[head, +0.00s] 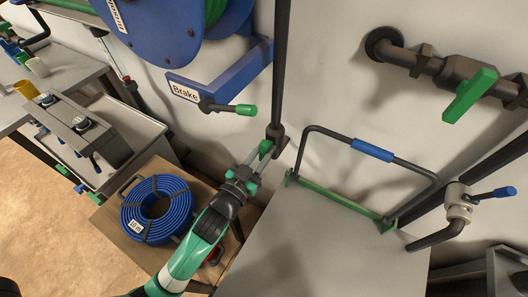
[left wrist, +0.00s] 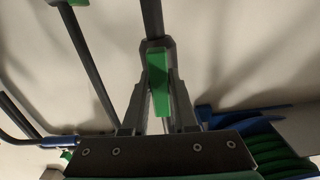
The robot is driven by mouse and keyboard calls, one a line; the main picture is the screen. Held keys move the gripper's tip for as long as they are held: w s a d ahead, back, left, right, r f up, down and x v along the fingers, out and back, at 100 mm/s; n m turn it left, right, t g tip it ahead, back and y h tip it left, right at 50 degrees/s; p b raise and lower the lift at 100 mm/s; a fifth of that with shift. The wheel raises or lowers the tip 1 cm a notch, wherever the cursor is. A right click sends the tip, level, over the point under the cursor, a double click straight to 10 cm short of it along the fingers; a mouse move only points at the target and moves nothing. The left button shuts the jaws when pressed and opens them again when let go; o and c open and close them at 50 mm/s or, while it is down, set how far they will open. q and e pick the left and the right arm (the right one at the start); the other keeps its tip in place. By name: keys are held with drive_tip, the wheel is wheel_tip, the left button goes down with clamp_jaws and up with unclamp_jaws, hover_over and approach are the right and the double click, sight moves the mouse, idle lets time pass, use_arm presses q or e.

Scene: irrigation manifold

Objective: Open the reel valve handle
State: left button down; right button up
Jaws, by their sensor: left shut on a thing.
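The reel valve (head: 277,133) sits on the dark upright pipe below the hose reel. Its short green handle (head: 265,149) points down and left from the valve in the head view. My left gripper (head: 258,160) reaches up to it and is shut on this handle. In the left wrist view the green handle (left wrist: 159,88) stands between the two grey fingers, with the dark pipe (left wrist: 152,18) rising behind it. The fingers hide part of the valve body. My right gripper is not in view.
The blue reel (head: 150,30) with green hose hangs above. A brake lever (head: 245,109) juts out below it. A bench (head: 290,250) with a green rail (head: 340,203) stands right of my arm. A blue hose coil (head: 130,215) lies left. Another green-handled valve (head: 470,94) is upper right.

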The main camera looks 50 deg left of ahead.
use_arm(q)
drive_tip(key=shift+n, duration=0.5)
drive_tip(key=c, duration=0.7)
unclamp_jaws()
drive_tip(key=shift+s+d, duration=0.1)
drive_tip(key=shift+s, duration=0.2)
drive_tip(key=v, duration=1.1)
